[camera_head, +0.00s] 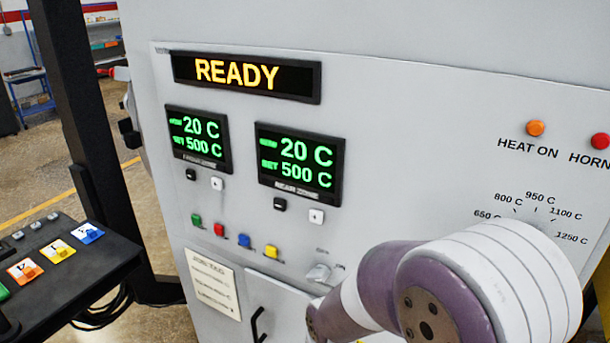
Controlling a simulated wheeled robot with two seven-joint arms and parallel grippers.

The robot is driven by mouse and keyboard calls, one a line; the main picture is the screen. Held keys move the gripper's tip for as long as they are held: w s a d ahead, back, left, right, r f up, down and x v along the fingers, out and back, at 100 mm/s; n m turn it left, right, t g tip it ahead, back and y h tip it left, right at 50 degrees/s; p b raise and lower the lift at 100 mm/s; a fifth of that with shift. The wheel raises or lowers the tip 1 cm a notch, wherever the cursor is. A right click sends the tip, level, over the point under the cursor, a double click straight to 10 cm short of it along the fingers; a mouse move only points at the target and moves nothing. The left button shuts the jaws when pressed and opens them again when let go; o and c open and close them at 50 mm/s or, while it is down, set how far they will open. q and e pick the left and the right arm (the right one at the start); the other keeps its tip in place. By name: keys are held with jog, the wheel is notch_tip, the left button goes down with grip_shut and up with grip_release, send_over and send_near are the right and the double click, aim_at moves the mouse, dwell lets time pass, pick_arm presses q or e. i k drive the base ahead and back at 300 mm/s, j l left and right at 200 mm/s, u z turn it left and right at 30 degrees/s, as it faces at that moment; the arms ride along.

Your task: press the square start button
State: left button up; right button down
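A row of small coloured buttons sits on the grey furnace panel (420,125), below the displays: green (196,220), red (219,230), blue (244,240) and yellow (271,251). They look roughly square, but I see no readable label marking one as start. My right arm crosses the lower right of the view, in front of the panel, and hides part of it. Its gripper is not visible. My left gripper is not in view either.
The status display (245,76) reads READY. Two zone displays (199,139) (300,163) show 20 C and 500 C. An orange HEAT ON lamp (536,128) and red HORN lamp (600,141) are at right. A dark console (98,262) with coloured cards stands at lower left.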

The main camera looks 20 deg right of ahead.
aim_at(196, 220)
jog(key=i+j+z, duration=0.55)
jog(key=z, duration=0.15)
jog(key=i+j+z, duration=0.15)
jog(key=j+z, duration=0.2)
jog(key=i+j, duration=0.4)
